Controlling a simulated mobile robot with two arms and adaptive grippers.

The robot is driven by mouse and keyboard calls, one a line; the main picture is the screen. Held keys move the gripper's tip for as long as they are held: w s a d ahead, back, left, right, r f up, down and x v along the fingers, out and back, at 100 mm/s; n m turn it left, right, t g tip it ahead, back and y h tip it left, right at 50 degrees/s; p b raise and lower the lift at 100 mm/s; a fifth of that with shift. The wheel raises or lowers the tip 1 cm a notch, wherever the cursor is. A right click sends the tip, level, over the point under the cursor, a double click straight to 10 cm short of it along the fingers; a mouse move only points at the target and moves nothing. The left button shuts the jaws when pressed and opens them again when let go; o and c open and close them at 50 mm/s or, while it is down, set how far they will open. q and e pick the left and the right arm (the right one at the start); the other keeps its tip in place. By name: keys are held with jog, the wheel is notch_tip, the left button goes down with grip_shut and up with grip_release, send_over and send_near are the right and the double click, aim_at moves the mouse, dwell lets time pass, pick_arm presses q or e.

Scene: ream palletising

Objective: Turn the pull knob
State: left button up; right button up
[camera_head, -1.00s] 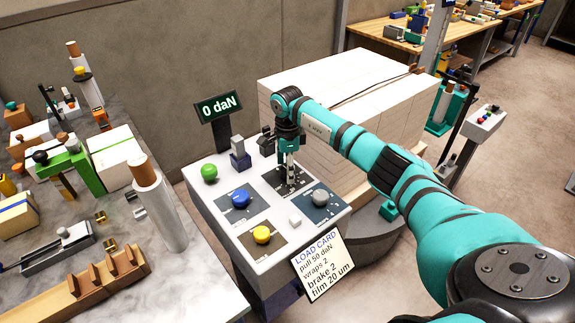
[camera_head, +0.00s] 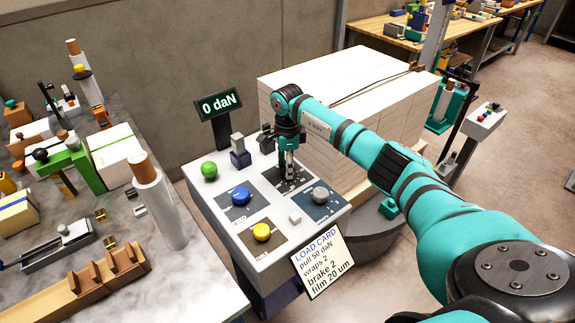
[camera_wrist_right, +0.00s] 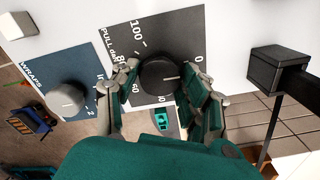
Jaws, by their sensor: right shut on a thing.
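The black pull knob (camera_wrist_right: 158,75) sits on a dark dial plate marked "PULL daN" with numbers from 0 to 100. Its white pointer line points toward the right side of the scale in the wrist view, near the 0 end. My right gripper (camera_wrist_right: 160,84) is shut on the knob, with one finger on each side. The display (camera_head: 220,105) reads 0 daN. My left gripper is not in view.
The console also holds a blue knob (camera_head: 240,196), a yellow knob (camera_head: 262,232), a grey knob (camera_head: 320,195) and a green button (camera_head: 209,170). The load card (camera_head: 323,263) reads pull 50 daN. A wrapped ream stack (camera_head: 300,105) stands close behind my right arm.

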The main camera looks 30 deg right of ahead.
jog(key=m+b, duration=0.1)
jog(key=m, duration=1)
jog(key=shift+r+m, duration=0.1)
jog(key=shift+m, duration=0.2)
jog(key=m, duration=0.6)
jog(key=m+p, duration=0.1)
jog(key=m, duration=0.5)
jog(key=shift+w, duration=0.1)
jog(key=shift+m, duration=0.3)
jog(key=o, duration=1.2)
jog(key=shift+c, duration=0.2)
